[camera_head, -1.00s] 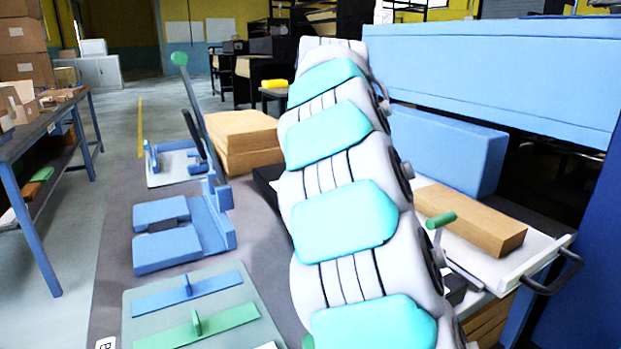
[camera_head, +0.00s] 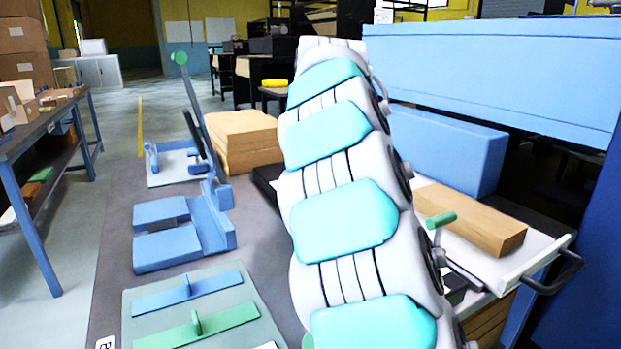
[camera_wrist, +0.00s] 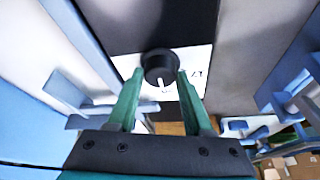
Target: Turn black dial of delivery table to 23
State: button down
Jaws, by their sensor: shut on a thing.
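The black dial (camera_wrist: 160,67) shows in the wrist view on a white plate (camera_wrist: 192,56) with small dark marks. A white pointer line on the dial points toward the bottom of the picture. In the head view my arm hides the dial and my gripper. The delivery table (camera_head: 516,264) stands at the right with a white top and a dark handle.
A brown block (camera_head: 470,216) lies on the delivery table beside a green-knobbed lever (camera_head: 440,220). A large blue machine body (camera_head: 490,75) stands behind. Blue fixtures (camera_head: 180,235) and a board with blue and green bars (camera_head: 195,300) lie at the left.

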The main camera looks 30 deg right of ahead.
jog(key=shift+m, duration=0.3)
jog(key=m+h, duration=0.1)
jog(key=m, duration=0.1)
jog(key=m+g+h, duration=0.1)
jog(key=m, duration=0.2)
jog(key=shift+w+a, duration=0.1)
jog(key=shift+a, duration=0.1)
jog(key=m+g, duration=0.1)
jog(key=m, duration=0.2)
jog(key=m+g+h, duration=0.1)
jog(key=m, duration=0.2)
jog(key=shift+w, duration=0.1)
jog(key=shift+m, duration=0.3)
jog(key=shift+c, duration=1.5)
grip_release()
